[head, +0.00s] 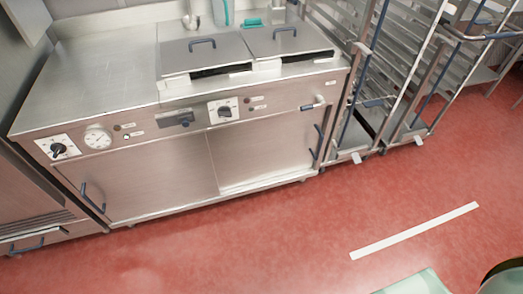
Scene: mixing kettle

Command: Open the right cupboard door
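The steel kettle unit (120,75) stands at the left and centre of the head view. The right cupboard door (258,155) is the flat steel panel at its lower right, and it appears closed, flush beside the left cupboard door (150,180). A blue-grey vertical handle (317,143) sits at the right door's outer right edge. The left door has a similar handle (92,197) at its outer left edge. Neither of my grippers shows in the head view.
Tall rack trolleys (375,75) stand close to the unit's right end, near the right door's handle. The red floor (300,225) in front of the doors is clear, with a white strip (415,230) on it. Two lids (203,52) (287,41) lie on top.

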